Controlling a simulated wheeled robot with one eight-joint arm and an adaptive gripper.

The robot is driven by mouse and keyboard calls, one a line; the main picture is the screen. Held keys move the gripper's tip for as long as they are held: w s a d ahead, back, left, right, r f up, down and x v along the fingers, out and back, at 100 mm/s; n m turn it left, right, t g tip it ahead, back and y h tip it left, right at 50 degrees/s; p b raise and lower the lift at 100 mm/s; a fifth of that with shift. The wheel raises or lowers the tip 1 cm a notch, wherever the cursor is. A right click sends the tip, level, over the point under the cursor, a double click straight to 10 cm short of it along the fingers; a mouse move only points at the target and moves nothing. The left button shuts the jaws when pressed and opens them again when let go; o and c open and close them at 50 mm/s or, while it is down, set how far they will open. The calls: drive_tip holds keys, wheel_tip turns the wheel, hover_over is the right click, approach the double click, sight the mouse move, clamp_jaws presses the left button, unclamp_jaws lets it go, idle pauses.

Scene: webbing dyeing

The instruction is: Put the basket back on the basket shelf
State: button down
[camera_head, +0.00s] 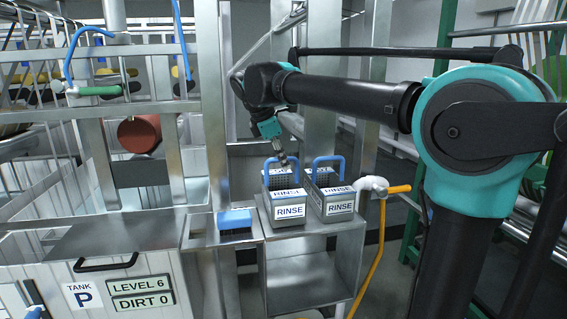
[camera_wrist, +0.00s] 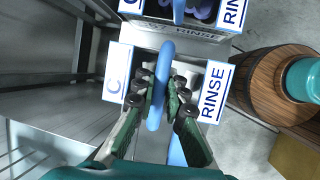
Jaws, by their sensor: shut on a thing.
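Two grey baskets with white RINSE labels and blue loop handles are side by side at the metal basket shelf (camera_head: 306,232) in the head view. My gripper (camera_head: 284,160) is at the top of the left basket (camera_head: 289,212). In the wrist view my gripper (camera_wrist: 160,100) is shut on the blue handle (camera_wrist: 164,62) of a basket, with a RINSE label (camera_wrist: 213,92) beside the fingers. The left basket looks upright and at shelf level; its underside is hidden, so I cannot tell whether it touches. The right basket (camera_head: 339,207) stands close beside it.
A blue-topped block (camera_head: 236,221) lies left of the baskets. Tank P (camera_head: 90,285) stands at the front left. A pipe with an orange handle (camera_head: 397,189) is just right of the shelf. A wooden barrel (camera_wrist: 262,88) shows at the right of the wrist view.

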drive_tip(key=shift+f, duration=0.3)
drive_tip(key=c, duration=1.6)
unclamp_jaws()
drive_tip(key=shift+f, duration=0.1)
drive_tip(key=v, duration=1.2)
drive_tip(key=shift+s+d, duration=0.1)
